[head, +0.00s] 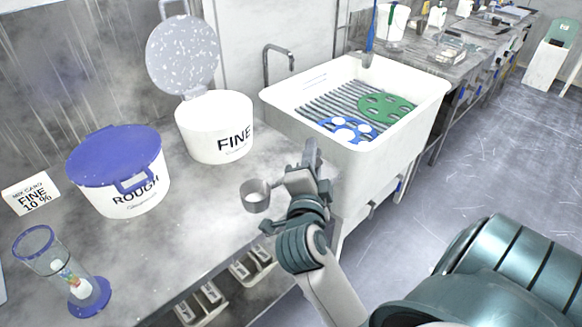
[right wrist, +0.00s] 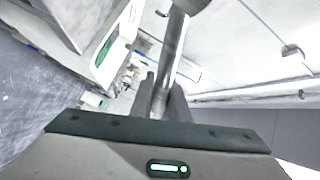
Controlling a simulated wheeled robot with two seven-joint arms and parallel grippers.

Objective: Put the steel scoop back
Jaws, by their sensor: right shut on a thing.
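The steel scoop (head: 256,195) is in my right gripper (head: 311,172), which is shut on its handle. Its round cup hangs left of the gripper, over the grey bench in front of the FINE tub. In the right wrist view the metal handle (right wrist: 173,50) rises from between the fingers. I cannot tell whether the cup holds anything. The white FINE tub (head: 212,130) has its speckled lid (head: 183,55) standing open behind it. The white ROUGH tub (head: 125,200) has its blue lid (head: 113,155) on. My left gripper is not in view.
A white sink (head: 390,135) with a ribbed rack, a blue and a green holed disc stands right of the scoop. A card reading FINE 10 % (head: 32,195) and a clear cylinder on a blue base (head: 90,298) stand at left.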

